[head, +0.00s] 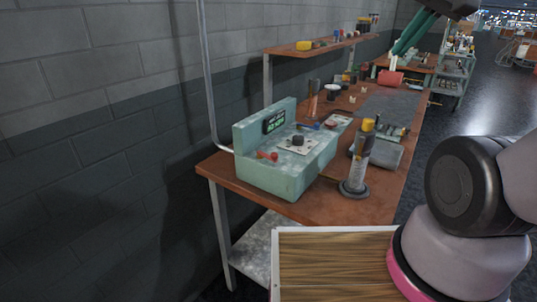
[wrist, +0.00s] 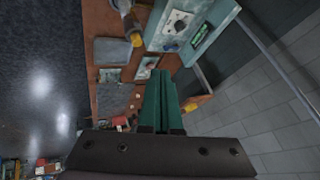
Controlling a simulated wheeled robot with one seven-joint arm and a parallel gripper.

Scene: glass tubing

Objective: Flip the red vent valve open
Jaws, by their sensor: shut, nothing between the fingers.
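The red vent valve (head: 267,156) is a small red lever on the top left of a pale green box unit (head: 265,178) at the near end of the bench. Its exact handle angle is too small to tell. The unit also has a black knob (head: 298,140), a blue lever (head: 312,126) and a lit green display (head: 274,121). My gripper (head: 397,50) has green fingers, shut and empty, raised in the air well to the right of and beyond the unit. In the wrist view my gripper (wrist: 160,74) points toward the bench; the unit (wrist: 208,42) is partly visible, and I cannot make out the red valve.
A cylinder with a yellow cap (head: 367,125) stands on a round base right of the unit. Grey trays and small parts lie along the bench (head: 335,205). A shelf (head: 310,48) and a grey block wall (head: 90,100) are behind. Open floor lies right.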

